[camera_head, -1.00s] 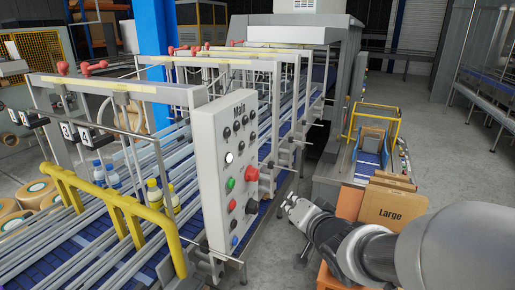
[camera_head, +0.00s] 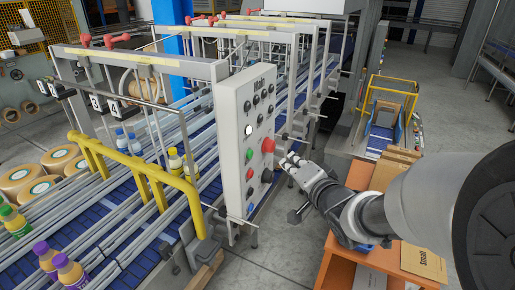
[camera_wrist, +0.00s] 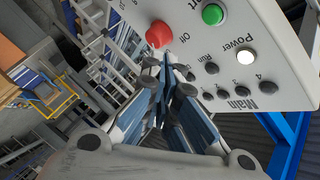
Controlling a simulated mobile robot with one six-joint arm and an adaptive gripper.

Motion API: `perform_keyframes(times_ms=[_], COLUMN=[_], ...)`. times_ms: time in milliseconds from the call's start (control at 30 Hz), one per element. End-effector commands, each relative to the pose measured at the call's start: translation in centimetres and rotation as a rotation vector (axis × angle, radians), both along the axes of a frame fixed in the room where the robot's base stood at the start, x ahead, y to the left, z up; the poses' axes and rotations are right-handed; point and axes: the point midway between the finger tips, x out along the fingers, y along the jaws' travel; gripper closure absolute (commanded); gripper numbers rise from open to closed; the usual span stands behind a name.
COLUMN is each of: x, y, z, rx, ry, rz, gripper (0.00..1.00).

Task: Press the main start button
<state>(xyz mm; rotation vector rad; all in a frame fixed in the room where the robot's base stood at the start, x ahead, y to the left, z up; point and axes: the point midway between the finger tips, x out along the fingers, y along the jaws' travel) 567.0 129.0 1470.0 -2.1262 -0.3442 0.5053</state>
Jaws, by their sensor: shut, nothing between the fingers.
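The grey control panel (camera_head: 236,190) stands upright at the side of the conveyor, and its "Main" label reads upside down in the wrist view (camera_wrist: 285,75). The green button (camera_head: 249,154) has a label ending in "rt" beside it in the wrist view (camera_wrist: 212,14). A large red button (camera_head: 268,145) sits beside it and also shows in the wrist view (camera_wrist: 160,33). The white Power light (camera_wrist: 246,56) is lit. My gripper (camera_head: 288,160) is shut and empty, to the right of the panel. Its fingertips point toward the panel face; whether they touch it is unclear.
Small dark knobs (camera_wrist: 223,93) line the panel. A yellow guard rail (camera_head: 140,170) and blue conveyor (camera_head: 110,255) with bottles lie left of it. Cardboard boxes (camera_head: 423,258) on an orange stand (camera_head: 345,270) are beneath my arm. Grey floor is open around the stand.

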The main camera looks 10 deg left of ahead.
Motion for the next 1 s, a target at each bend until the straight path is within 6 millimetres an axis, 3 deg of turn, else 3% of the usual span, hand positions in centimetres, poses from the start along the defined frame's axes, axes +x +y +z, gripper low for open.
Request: perform_keyframes(times_ms=[200, 433, 1000], x=[1.1, 1.9, 2.2], y=[3.2, 5.5, 6.3], z=[-0.2, -0.1, 0.0], rx=[0.000, 0.000, 0.000], ry=[0.000, -0.001, 0.000], rz=[0.005, 0.002, 0.000], gripper=[1.00, 1.00, 1.00])
